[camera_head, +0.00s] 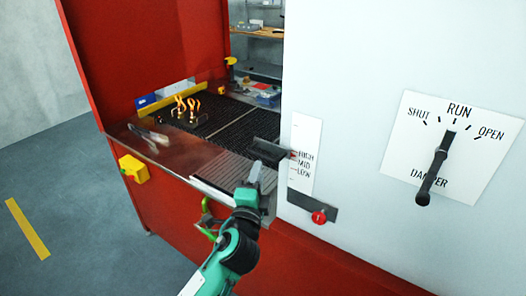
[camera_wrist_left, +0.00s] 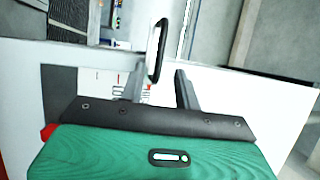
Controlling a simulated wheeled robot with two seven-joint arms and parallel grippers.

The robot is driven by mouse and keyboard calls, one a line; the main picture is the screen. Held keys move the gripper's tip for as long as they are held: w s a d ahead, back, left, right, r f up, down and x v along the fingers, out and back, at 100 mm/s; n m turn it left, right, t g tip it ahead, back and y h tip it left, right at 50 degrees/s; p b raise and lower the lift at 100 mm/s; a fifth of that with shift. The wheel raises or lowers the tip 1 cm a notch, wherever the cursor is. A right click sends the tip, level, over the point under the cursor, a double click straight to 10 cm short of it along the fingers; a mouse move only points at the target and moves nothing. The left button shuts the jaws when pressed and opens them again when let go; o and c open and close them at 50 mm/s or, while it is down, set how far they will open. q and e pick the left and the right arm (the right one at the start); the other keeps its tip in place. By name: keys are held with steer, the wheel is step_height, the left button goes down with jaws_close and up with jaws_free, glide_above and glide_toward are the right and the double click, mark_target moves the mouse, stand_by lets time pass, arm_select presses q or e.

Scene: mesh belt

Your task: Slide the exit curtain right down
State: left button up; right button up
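The exit curtain appears in the head view as a dark plate (camera_head: 268,152) at the right side of the belt opening. A small red pointer beside it is level with HIGH on the white HIGH/MID/LOW scale (camera_head: 305,175). My left gripper (camera_head: 255,174) is just below and in front of the dark plate, partly blocking the view. In the left wrist view my left gripper (camera_wrist_left: 158,84) has its fingers apart. A dark loop-shaped handle (camera_wrist_left: 152,52) shows between and beyond the fingertips; I cannot tell whether they touch it. My right gripper is not in view.
The dark mesh belt (camera_head: 225,122) carries pieces with flames. Tongs (camera_head: 150,134) lie on the left ledge. A yellow box (camera_head: 134,168) is on the red front. A red knob (camera_head: 319,216) and the damper lever (camera_head: 432,177) are on the white panel to the right.

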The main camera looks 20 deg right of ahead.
mark_target(264, 155)
arm_select(q)
steer(key=p+x, duration=0.1)
steer(key=x, duration=0.5)
steer(key=shift+w+d+r+p, duration=0.1)
steer(key=shift+w+p, duration=0.1)
steer(key=shift+p, duration=0.1)
steer(key=shift+w+d, duration=0.3)
steer(key=shift+w, duration=0.2)
steer(key=shift+c, duration=0.2)
jaws_close()
